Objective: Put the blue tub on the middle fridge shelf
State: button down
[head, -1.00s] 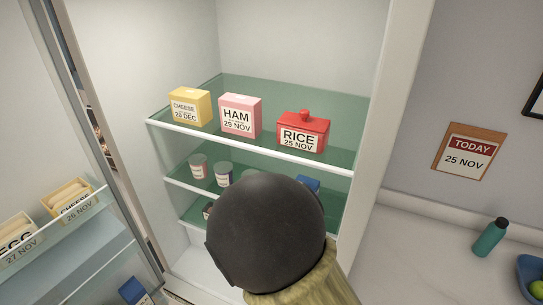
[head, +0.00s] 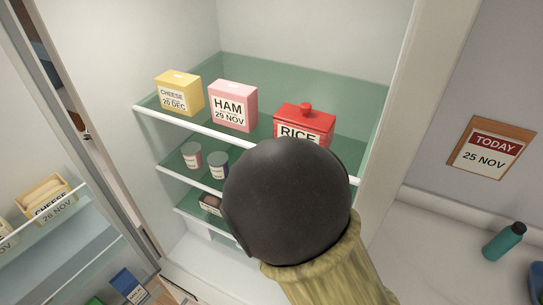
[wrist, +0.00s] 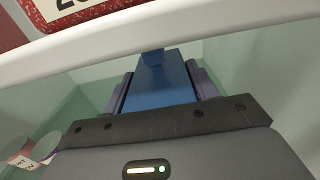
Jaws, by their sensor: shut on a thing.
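In the wrist view the blue tub (wrist: 163,88) sits between the two dark fingers of my gripper (wrist: 160,74), which is shut on it. The white front edge of the top shelf (wrist: 120,38) runs across above it, so the tub is below that shelf's level. In the head view my dark round arm link hides the gripper and tub. The middle shelf (head: 180,178) shows its left part, with two small jars, one pale (head: 191,156) and one dark-banded (head: 218,166). Whether the tub touches the middle shelf cannot be told.
On the top shelf stand a yellow cheese box (head: 179,94), a pink ham box (head: 233,106) and a red rice box (head: 304,124). A small container (head: 210,203) is on the lower shelf. The open door (head: 70,240) is left; a counter (head: 450,240) is right.

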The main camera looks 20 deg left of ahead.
jog(key=shift+s+f, duration=0.1)
jog(key=shift+s, duration=0.05)
jog(key=shift+f, duration=0.3)
jog(key=shift+w+f+p, duration=0.2)
jog(key=shift+f+p, duration=0.9)
jog(key=shift+f, duration=1.6)
jog(key=shift+f+p, duration=0.8)
jog(key=shift+f, duration=1.05)
